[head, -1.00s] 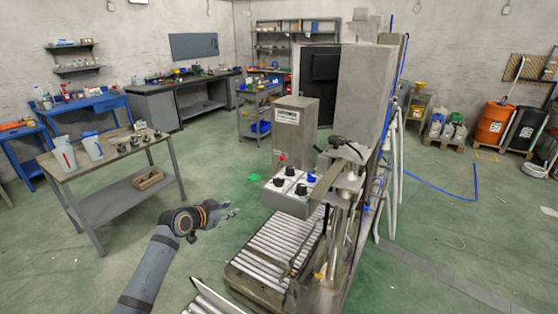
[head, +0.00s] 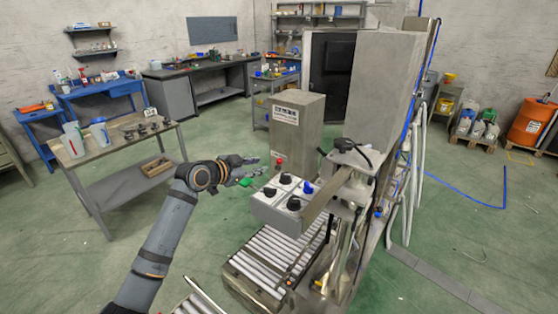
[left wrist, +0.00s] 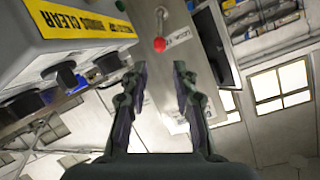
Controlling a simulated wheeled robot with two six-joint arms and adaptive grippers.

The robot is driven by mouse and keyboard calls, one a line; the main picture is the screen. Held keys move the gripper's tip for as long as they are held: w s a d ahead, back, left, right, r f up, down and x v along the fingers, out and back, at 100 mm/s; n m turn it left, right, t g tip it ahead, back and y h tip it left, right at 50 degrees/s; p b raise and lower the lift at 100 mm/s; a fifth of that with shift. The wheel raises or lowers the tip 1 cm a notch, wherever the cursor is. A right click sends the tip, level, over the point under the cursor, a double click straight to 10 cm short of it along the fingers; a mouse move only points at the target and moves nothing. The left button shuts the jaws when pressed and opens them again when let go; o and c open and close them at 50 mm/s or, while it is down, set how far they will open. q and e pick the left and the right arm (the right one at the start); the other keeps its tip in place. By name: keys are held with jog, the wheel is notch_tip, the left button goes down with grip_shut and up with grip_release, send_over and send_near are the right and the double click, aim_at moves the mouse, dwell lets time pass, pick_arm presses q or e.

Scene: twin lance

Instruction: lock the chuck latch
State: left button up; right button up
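The grey machine (head: 380,95) stands right of centre in the head view. A control box (head: 277,212) with several black knobs and one blue knob (head: 308,188) juts from its front. A red-tipped part (head: 279,162) stands behind the box. A black handle (head: 352,150) sits on the machine's head. I cannot tell which part is the chuck latch. My left gripper (head: 255,170) is just left of the box, apart from the knobs. In the left wrist view its fingers (left wrist: 160,85) are apart with nothing held, and a red ball (left wrist: 159,44) shows beyond them. My right gripper is not in view.
A roller conveyor (head: 270,262) runs below the box. A grey-brown bar (head: 328,198) slants across the box's right side. A workbench (head: 115,165) with jugs stands at the left. Green floor is open between bench and machine.

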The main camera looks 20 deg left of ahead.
aim_at(278, 162)
pick_arm(q)
jog(key=p+x, duration=0.3)
jog(key=x, duration=0.6)
jog(key=shift+w+d, duration=0.15)
jog(key=shift+w, duration=0.1)
jog(key=shift+w+f, duration=0.1)
jog(key=shift+f, duration=0.05)
jog(key=shift+c, duration=0.4)
grip_shut()
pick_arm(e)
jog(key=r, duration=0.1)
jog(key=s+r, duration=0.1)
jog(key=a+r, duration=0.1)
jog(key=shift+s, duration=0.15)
